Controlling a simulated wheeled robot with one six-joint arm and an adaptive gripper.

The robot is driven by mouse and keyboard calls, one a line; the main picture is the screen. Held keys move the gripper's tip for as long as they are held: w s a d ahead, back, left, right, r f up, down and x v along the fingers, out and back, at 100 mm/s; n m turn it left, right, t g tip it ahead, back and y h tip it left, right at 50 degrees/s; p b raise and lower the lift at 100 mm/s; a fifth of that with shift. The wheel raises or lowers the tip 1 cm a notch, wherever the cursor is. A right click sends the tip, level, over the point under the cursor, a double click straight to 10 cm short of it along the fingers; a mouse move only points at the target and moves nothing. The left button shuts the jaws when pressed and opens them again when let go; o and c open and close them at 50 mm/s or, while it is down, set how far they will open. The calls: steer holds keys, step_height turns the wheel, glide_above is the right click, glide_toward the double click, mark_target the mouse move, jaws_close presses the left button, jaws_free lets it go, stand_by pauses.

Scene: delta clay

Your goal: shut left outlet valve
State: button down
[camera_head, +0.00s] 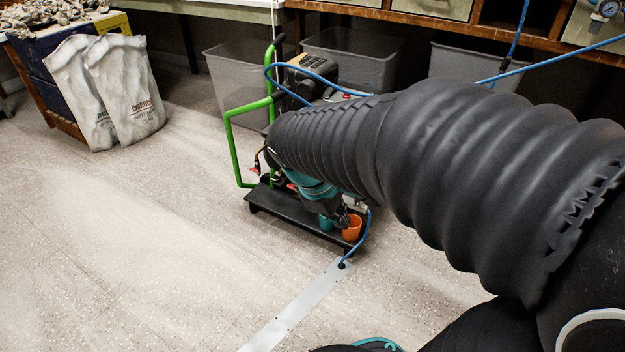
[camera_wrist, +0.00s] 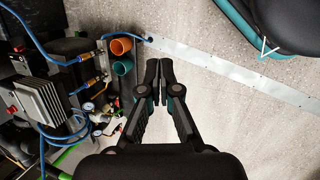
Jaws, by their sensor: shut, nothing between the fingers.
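The compressor (camera_head: 310,75) stands on a black cart with a green frame, partly hidden behind my arm. A small red-handled valve (camera_head: 254,170) shows at the cart's left side; its handle position is too small to tell. Another small red part (camera_head: 291,186) shows beside my wrist. In the wrist view, the compressor (camera_wrist: 40,97) lies at the left with gauges, brass fittings (camera_wrist: 100,77) and blue hoses. I cannot tell there which fitting is the left outlet valve. My gripper (camera_wrist: 159,68) is shut and empty, apart from the fittings, to their right. It also shows low over the cart (camera_head: 344,218).
An orange cup (camera_head: 352,228) and a teal cup (camera_head: 327,222) sit on the cart's base close to my gripper. A blue hose (camera_head: 362,245) runs down to a metal floor strip (camera_head: 300,308). Grey bins (camera_head: 240,75) stand behind.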

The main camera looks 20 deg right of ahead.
steer(key=w+d+f+n+g+h+p, duration=0.1)
steer(key=w+d+f+n+h, duration=0.35)
steer(key=w+n, duration=0.3)
steer(key=w+d+f+n+g+h, duration=0.1)
steer(key=w+d+f+n+h, duration=0.25)
steer(key=w+f+n, duration=0.35)
steer(key=w+a+f+n+t+h+p, duration=0.2)
steer(key=w+f+n+t+h, duration=0.45)
steer(key=f+n, duration=1.05)
steer(key=w+d+y+b, duration=0.1)
steer(key=w+d+y, duration=0.1)
steer(key=w+d, duration=0.55)
steer(key=shift+w+a+r+t+b, duration=0.2)
steer(key=shift+w+a+t+b, duration=0.3)
steer(key=shift+w, duration=0.3)
